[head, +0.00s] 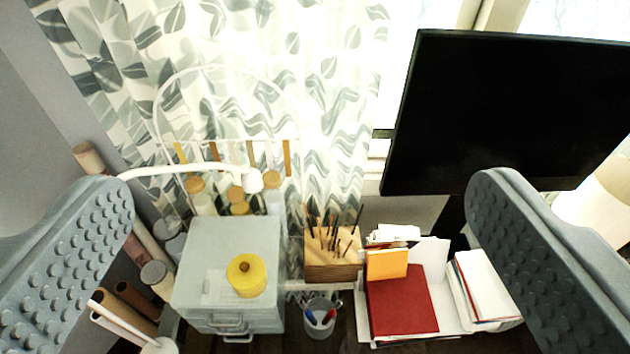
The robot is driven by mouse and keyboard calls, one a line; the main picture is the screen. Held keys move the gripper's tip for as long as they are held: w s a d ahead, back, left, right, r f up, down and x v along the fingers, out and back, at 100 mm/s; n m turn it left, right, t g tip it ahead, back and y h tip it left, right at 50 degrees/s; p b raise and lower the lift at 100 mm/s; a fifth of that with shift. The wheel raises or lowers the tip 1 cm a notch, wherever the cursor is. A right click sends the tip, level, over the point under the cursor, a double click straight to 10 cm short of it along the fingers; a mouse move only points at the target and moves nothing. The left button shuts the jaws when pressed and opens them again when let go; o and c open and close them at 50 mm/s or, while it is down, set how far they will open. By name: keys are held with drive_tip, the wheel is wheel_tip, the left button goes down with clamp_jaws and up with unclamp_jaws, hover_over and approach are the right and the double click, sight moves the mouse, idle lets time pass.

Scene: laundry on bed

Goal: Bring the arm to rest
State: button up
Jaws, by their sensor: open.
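My gripper (303,265) shows in the head view as two grey, studded fingers, one at the left edge and one at the right. The fingers are wide apart and nothing is held between them. Beyond the gap lies a cluttered desk area, apart from the fingers. The rest of my arm is not in view.
Beyond the fingers stand a pale drawer box (230,235) with a yellow round item (247,275), a wooden pencil block (333,257), a pen cup (320,318), a red book (402,300) and a black monitor (510,115). A leaf-patterned curtain (330,90) hangs behind. Rolled tubes (137,297) stand left.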

wheel_tip(320, 180, down, 11)
drive_tip(key=b, duration=1.1)
drive_tip(key=shift+c, duration=0.3)
